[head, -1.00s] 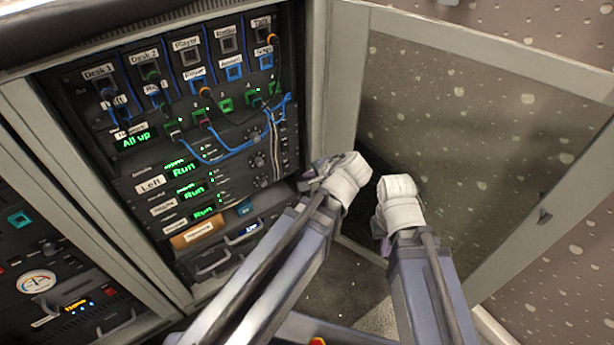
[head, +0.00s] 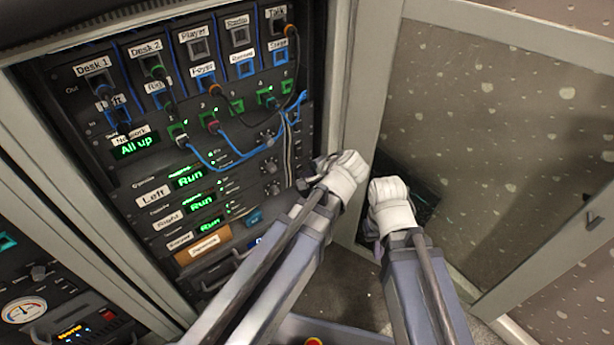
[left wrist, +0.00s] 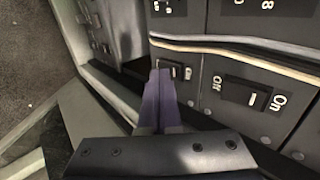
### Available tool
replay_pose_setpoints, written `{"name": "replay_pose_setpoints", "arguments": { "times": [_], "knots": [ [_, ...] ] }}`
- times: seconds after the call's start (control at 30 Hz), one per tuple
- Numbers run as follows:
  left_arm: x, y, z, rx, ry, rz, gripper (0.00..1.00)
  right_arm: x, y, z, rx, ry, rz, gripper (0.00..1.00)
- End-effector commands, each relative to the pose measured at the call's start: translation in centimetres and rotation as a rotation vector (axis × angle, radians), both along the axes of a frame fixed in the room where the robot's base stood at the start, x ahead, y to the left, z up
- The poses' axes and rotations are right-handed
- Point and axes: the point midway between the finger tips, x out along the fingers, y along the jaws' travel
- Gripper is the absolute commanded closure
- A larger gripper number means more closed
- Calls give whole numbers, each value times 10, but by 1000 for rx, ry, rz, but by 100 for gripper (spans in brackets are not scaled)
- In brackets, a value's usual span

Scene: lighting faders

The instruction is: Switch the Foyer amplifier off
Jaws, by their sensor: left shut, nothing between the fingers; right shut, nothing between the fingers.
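In the head view three amplifier units with green "Run" displays are stacked low in the rack. Two are labelled Left (head: 152,195) and Right (head: 168,219); the lowest one's label (head: 180,241) is too small to read surely. My left gripper (left wrist: 160,80) is shut and empty. In the left wrist view its purple fingers point at a dark panel, by a small switch (left wrist: 175,70). A larger black rocker switch (left wrist: 246,94) marked On and Off is to their right. Contact cannot be told. My right gripper (head: 391,204) is shut, in front of the open door.
The rack door (head: 480,130) stands open at the right. Blue and black cables (head: 235,158) hang over the patch panel, near the amplifiers. Another equipment rack (head: 50,290) is at lower left.

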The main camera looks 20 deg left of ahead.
Motion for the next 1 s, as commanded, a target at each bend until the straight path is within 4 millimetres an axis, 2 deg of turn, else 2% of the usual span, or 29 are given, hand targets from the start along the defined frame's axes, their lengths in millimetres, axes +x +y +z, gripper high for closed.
{"name": "replay_pose_setpoints", "arguments": {
  "times": [0.27, 0.7, 1.0],
  "knots": [
    [2, 3, -1, 0, -1, 2, 100, 0, 0, -1, 0, 0, 0, 100],
    [3, 4, 16, 5, -3, 2, 100, 0, 0, 15, 0, 0, 0, 100],
    [3, 4, 16, 5, -3, 2, 100, 0, 0, 15, 0, 0, 0, 100]
  ]
}}
